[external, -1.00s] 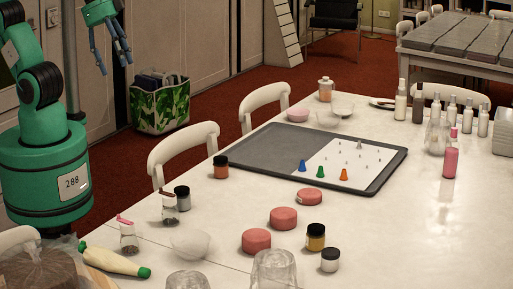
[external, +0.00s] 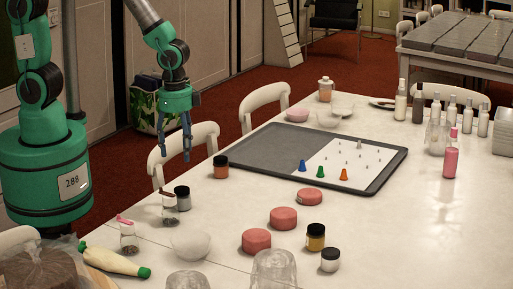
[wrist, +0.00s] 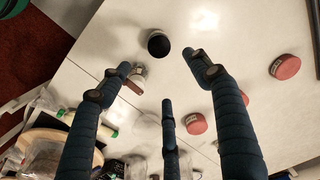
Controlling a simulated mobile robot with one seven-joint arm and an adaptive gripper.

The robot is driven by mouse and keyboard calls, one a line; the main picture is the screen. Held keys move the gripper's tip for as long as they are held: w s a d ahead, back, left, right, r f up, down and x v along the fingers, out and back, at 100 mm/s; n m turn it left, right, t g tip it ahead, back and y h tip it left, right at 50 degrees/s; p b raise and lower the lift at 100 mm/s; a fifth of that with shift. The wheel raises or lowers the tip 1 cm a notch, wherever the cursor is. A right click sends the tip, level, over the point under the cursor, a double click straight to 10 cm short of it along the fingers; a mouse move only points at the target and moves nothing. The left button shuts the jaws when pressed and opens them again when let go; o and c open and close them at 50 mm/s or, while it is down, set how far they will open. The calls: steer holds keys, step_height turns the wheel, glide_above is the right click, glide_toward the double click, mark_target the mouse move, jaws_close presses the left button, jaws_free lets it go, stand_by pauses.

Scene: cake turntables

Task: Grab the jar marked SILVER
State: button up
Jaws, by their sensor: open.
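A grey jar with a black lid (external: 182,199) stands upright near the table's left edge in the external view; no lettering on it is legible. A black-lidded jar, seemingly the same one, shows from above in the wrist view (wrist: 158,42). My gripper (external: 176,156) is open and empty, fingers pointing down, above and behind the grey jar near the table's left edge. In the wrist view my gripper (wrist: 160,66) has its fingers spread, with the jar just beyond the tips and not touched. Other black-lidded jars are red-orange (external: 221,168), yellow (external: 316,238) and white (external: 330,261).
A small glass jar with a brown top (external: 169,209) stands close beside the grey jar. A white bowl (external: 190,244) and pink round blocks (external: 284,218) are nearby. A chair back (external: 183,142) rises at the table edge by my gripper. A grey tray (external: 262,150) lies beyond.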

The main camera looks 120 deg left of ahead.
mark_target(183, 198)
steer(key=f, duration=0.2)
steer(key=a+f, duration=0.1)
steer(key=shift+s+f, duration=0.15)
steer(key=shift+s, duration=0.1)
steer(key=shift+f, duration=0.1)
steer(key=shift+f+b, duration=0.9)
steer(key=shift+f, duration=3.3)
steer(key=shift+f, duration=0.1)
steer(key=shift+w+d+f+b, duration=0.1)
steer(key=shift+f+b, duration=0.8)
steer(key=shift+f, duration=1.6)
